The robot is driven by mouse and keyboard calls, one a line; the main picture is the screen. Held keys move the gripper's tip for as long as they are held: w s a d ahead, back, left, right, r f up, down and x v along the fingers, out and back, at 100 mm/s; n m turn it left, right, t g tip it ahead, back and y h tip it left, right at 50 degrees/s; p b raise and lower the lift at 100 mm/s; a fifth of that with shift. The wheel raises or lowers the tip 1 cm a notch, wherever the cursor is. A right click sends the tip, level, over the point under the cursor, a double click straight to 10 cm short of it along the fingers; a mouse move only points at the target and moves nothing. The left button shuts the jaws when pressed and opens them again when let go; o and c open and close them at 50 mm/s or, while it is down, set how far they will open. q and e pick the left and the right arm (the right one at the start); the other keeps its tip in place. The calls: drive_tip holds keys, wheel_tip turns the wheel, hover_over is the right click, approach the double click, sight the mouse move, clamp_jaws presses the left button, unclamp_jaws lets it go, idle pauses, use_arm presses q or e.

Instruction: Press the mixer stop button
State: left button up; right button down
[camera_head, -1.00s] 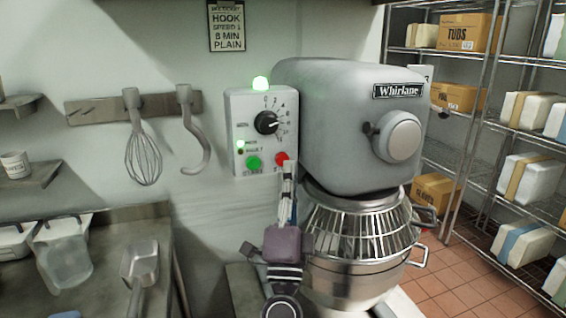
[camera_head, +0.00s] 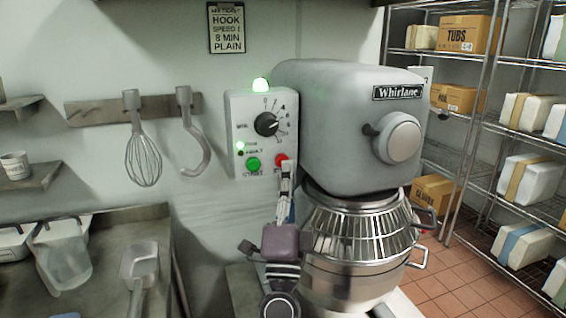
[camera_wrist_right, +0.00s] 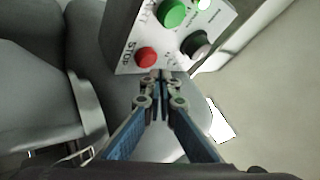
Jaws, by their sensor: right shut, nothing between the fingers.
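The mixer (camera_head: 345,125) is a large grey machine with a wire guard over its bowl. Its control box (camera_head: 262,120) is on the wall side, with a black dial, a green start button (camera_head: 253,164) and a red stop button (camera_head: 281,159). The stop button also shows in the right wrist view (camera_wrist_right: 146,57), marked STOP. My right gripper (camera_head: 287,164) is shut and empty, with its tips just below the stop button. In the right wrist view the closed tips (camera_wrist_right: 160,74) are near the box's lower edge, beside the button; contact cannot be told. My left gripper is not in view.
A green lamp (camera_head: 260,84) glows on top of the box. A whisk (camera_head: 143,150) and hook (camera_head: 193,135) hang on the left wall. A steel counter (camera_head: 110,235) with a scoop is at left; wire shelves (camera_head: 470,150) with boxes are at right.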

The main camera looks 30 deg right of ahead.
drive_tip(key=shift+w, duration=0.1)
idle(0.6)
drive_tip(key=shift+w+d, duration=0.1)
drive_tip(key=shift+w, duration=0.2)
drive_tip(key=shift+w+d, duration=0.1)
drive_tip(key=shift+w, duration=0.35)
idle(0.5)
drive_tip(key=shift+s, duration=0.15)
idle(0.3)
drive_tip(key=shift+s+a+p, duration=0.2)
drive_tip(key=shift+s+p, duration=0.2)
drive_tip(key=shift+s, duration=0.4)
drive_tip(key=shift+s+a+p, duration=0.15)
drive_tip(key=shift+s+a, duration=0.05)
drive_tip(key=shift+s, duration=0.6)
drive_tip(key=shift+s+a+p, duration=0.2)
drive_tip(key=shift+s, duration=0.55)
drive_tip(key=shift+s+a+p, duration=0.15)
drive_tip(key=shift+s+a, duration=0.05)
drive_tip(key=shift+s, duration=0.6)
drive_tip(key=shift+a, duration=0.1)
